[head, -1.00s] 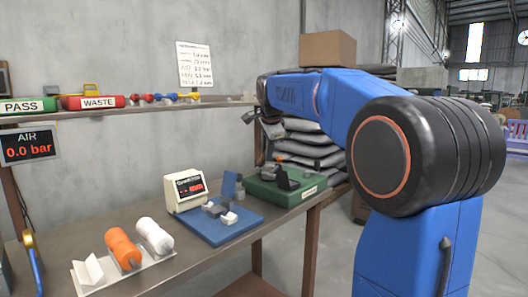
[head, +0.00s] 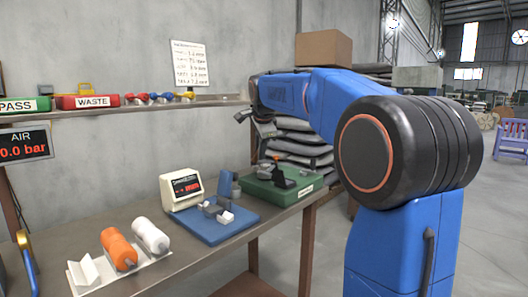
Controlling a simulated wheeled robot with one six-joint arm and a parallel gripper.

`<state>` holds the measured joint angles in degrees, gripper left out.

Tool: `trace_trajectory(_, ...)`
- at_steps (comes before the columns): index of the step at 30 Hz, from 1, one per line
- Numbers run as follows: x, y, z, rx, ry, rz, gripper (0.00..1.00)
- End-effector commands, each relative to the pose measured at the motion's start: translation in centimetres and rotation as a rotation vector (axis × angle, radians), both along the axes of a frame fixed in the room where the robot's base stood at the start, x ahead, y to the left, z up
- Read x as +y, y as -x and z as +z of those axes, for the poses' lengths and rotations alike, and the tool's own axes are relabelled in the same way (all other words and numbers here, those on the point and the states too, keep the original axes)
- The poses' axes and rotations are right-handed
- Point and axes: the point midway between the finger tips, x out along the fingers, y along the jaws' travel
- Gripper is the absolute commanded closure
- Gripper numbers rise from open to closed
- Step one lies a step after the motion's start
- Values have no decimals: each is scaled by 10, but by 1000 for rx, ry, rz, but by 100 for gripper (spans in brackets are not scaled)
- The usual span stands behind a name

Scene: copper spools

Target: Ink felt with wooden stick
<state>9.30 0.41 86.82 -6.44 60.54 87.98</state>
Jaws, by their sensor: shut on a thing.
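My gripper (head: 243,115) is small and dark at the far end of my blue arm, in front of the back wall and just below the shelf's right end. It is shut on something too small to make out. It is above and behind the workbench, apart from the things on it. I cannot make out the wooden stick or the felt. A green case (head: 258,188) with a small black upright part stands at the bench's right end. A blue base (head: 213,234) with grey and white blocks lies left of it.
On the workbench (head: 142,216) stand a cream display box (head: 180,191), an orange spool (head: 118,249) and a white spool (head: 151,236) in a white rack (head: 84,275). A shelf (head: 140,108) runs along the wall. Stacked grey sacks (head: 300,150) stand behind. Open floor lies at right.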

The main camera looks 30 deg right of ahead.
Motion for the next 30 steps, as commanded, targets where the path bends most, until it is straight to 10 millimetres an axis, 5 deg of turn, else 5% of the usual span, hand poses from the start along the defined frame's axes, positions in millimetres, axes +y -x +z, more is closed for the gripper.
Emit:
trace_trajectory(13, 2, -6, 1, 2, 0, 0, 100)
trace_trajectory(30, 2, -6, 46, 0, 0, 0, 100)
